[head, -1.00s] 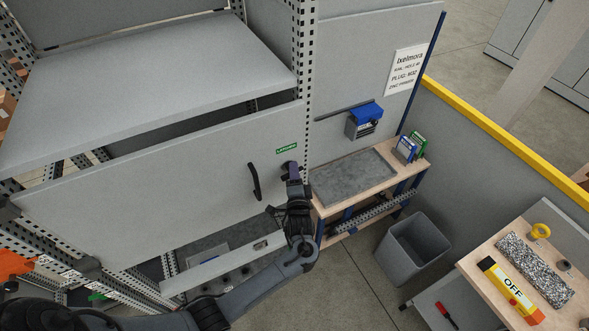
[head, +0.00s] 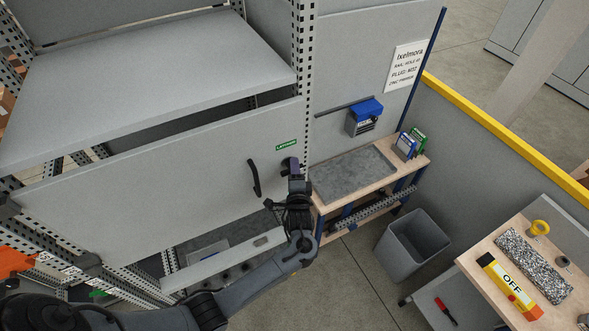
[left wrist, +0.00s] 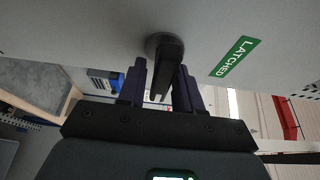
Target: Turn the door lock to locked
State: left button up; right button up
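The door lock (head: 288,164) is a dark knob with a protruding bar on the grey cabinet door (head: 150,180), near its right edge. In the left wrist view the lock (left wrist: 168,60) has a round base, and its bar points toward my gripper. My left gripper (head: 297,180) is at the lock. In the wrist view its two dark purple fingers (left wrist: 162,85) stand open on either side of the bar, with a gap at the left finger; contact at the right finger is unclear. A green label (left wrist: 233,57) beside the lock reads LATCHED. My right gripper is not in view.
A black door handle (head: 254,180) is left of the lock. A perforated post (head: 304,60) rises by the door's right edge. A wooden bench (head: 385,158) stands right of the door, with a grey bin (head: 412,245) on the floor before it.

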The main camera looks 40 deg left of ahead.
pick_arm(q)
jog(key=shift+o, duration=0.6)
jog(key=b+v, duration=0.2)
jog(key=v, duration=0.8)
jog(key=shift+s+d, duration=0.25)
jog(key=shift+s, duration=0.05)
